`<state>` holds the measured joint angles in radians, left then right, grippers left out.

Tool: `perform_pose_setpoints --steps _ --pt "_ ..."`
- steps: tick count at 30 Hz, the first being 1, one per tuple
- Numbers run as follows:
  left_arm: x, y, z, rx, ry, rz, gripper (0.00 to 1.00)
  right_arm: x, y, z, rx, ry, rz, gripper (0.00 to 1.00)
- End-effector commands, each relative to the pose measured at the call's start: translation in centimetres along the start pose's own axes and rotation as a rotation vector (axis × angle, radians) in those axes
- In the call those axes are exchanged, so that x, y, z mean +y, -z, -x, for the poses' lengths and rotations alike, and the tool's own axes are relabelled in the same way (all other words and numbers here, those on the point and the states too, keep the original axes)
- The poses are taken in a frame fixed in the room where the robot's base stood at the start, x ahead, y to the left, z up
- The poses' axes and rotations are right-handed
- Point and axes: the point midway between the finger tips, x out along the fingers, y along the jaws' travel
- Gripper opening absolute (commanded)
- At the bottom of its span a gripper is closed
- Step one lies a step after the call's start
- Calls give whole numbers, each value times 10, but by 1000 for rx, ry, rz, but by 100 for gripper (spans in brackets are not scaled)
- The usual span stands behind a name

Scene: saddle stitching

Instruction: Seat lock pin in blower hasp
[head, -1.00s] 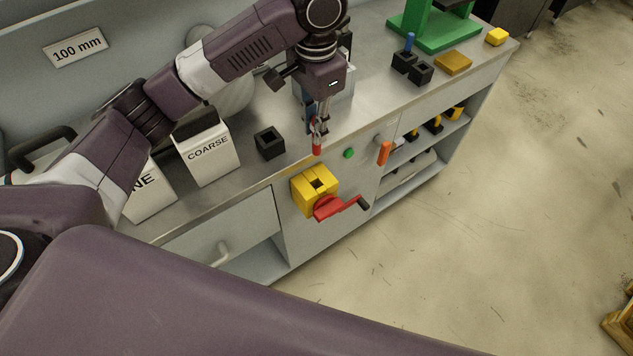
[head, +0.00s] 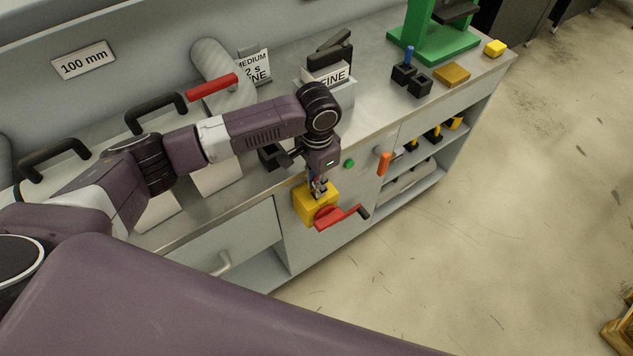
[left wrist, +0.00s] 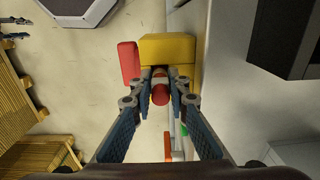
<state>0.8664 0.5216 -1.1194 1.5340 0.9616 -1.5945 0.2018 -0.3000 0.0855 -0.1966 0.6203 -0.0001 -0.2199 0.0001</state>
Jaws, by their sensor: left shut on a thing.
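The yellow hasp block (head: 301,207) is on the front of the cabinet, with a red rotary handle (head: 340,215) on its face. My left gripper (head: 317,190) points down right at the top of this block, shut on the red lock pin. In the left wrist view my left fingertips (left wrist: 161,80) close on the pin, whose round red end (left wrist: 160,95) faces the camera. The yellow block (left wrist: 168,49) lies just beyond the fingertips. How deep the pin sits in the block's opening is hidden. My right gripper is not in view.
A green button (head: 349,163) and an orange handle (head: 384,163) are right of the block. A black socket (head: 268,157) is on the bench behind my left wrist. Labelled bins stand farther back. The floor in front of the cabinet is clear.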

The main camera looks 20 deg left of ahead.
Motion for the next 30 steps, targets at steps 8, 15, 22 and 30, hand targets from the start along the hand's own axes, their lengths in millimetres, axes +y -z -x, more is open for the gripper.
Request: perform_pose_setpoints --steps 8,15,22,30 --pt "0 0 -1 1 0 0 0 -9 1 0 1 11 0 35" --pt "0 0 -2 1 1 0 23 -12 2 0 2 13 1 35" --pt "-1 0 2 1 1 0 23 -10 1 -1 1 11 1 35" --pt "-1 2 48 6 3 0 23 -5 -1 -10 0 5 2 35"
